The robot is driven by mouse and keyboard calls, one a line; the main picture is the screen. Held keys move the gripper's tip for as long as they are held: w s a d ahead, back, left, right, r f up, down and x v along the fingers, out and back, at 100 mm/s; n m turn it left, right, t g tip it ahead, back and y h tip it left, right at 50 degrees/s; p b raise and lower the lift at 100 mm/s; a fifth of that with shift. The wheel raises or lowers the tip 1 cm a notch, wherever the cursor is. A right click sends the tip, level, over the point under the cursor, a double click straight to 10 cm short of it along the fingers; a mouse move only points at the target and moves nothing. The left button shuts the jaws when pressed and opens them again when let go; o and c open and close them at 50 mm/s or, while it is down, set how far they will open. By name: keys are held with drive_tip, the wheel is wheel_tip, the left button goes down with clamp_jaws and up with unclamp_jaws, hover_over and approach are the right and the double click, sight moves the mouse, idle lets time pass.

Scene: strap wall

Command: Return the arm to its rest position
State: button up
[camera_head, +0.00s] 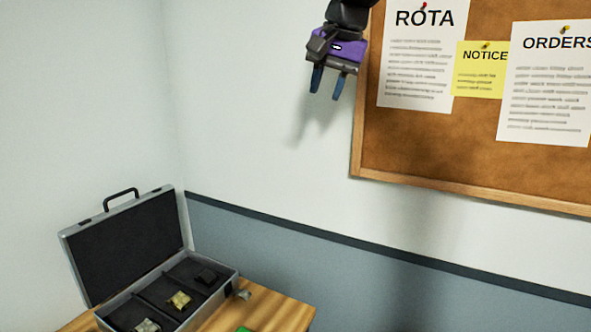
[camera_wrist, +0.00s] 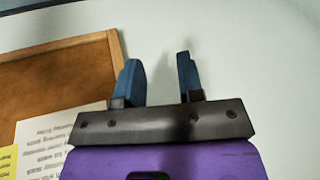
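My gripper (camera_head: 327,82) shows at the top middle of the head view, high up in front of the white wall, beside the left edge of the cork board. Its body is purple and black with two blue fingers pointing down. In the wrist view the two blue fingers (camera_wrist: 160,80) stand apart with only bare wall between them. The gripper is open and empty, and it touches nothing that I can see.
A framed cork board (camera_head: 430,150) with pinned papers hangs to the gripper's right. An open case (camera_head: 125,245) with several small items in its compartments lies on a wooden table (camera_head: 285,312) at lower left. The wall below the gripper is clear.

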drive_tip(key=s+d+f+n+t, duration=0.1)
drive_tip(key=s+d+f, duration=0.2)
drive_tip(key=s+d, duration=1.05)
drive_tip(key=s+d+f+n+h, duration=0.1)
drive_tip(key=s+d+f, duration=0.4)
drive_tip(key=s+f, duration=0.1)
drive_tip(key=s+d+f+n+h, duration=0.1)
drive_tip(key=s+d+f, duration=0.4)
drive_tip(key=s, duration=0.4)
drive_tip(key=shift+s+d+f+t, duration=0.25)
drive_tip(key=shift+d+f+t, duration=0.1)
drive_tip(key=shift+d+t, duration=0.1)
